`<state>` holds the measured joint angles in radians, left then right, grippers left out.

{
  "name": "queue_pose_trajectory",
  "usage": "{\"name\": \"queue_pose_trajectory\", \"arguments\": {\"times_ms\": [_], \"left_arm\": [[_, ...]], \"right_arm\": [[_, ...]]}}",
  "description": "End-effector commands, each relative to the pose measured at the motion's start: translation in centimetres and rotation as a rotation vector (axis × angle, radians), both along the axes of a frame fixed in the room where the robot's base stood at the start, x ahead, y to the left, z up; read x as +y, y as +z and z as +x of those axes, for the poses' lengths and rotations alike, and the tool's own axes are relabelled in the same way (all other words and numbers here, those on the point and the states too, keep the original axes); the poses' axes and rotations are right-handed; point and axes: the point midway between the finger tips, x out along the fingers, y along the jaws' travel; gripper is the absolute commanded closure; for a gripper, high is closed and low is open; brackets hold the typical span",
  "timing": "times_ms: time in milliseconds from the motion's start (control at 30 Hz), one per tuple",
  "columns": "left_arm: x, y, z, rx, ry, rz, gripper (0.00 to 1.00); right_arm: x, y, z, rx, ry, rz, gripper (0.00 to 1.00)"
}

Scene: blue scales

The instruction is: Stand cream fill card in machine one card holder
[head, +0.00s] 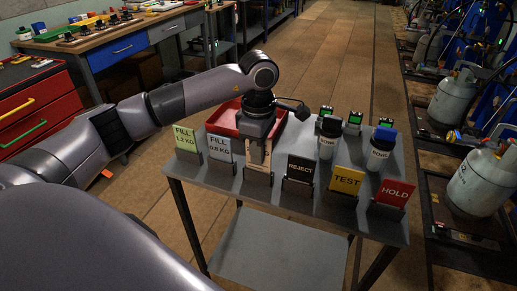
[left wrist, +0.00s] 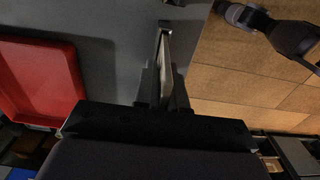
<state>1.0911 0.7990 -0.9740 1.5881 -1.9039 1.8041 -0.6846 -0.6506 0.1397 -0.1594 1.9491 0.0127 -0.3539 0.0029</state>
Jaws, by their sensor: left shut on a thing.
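My left gripper (head: 259,139) points down over the front row of the grey table and is shut on the cream fill card (head: 257,160). The card is upright, with its lower edge at a dark card holder (head: 257,178) in the row; I cannot tell whether it is seated there or just above. In the left wrist view the cream card (left wrist: 165,60) shows edge-on between the fingers (left wrist: 163,92). I cannot pick out the machine one card holder for sure.
Beside it stand a green fill card (head: 185,138), a pale blue fill card (head: 221,148), and reject (head: 300,169), test (head: 347,180) and hold (head: 391,192) cards. A red tray (head: 222,118) and two bottles (head: 328,140) sit behind. Machines with grey cylinders (head: 476,186) line the right.

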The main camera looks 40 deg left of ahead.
Motion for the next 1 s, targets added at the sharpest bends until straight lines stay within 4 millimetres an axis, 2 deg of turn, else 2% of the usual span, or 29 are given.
{"name": "queue_pose_trajectory", "arguments": {"times_ms": [100, 1000], "left_arm": [[0.0, -0.6, 0.0, 0.000, 0.001, 0.000, 1.00], [0.0, -1.5, 0.0, 0.000, 0.000, 0.000, 1.00]], "right_arm": [[0.0, -0.5, 0.0, -0.001, 0.000, 0.000, 0.57], [0.0, -1.1, 0.1, -0.002, 0.000, 0.000, 0.57]]}}
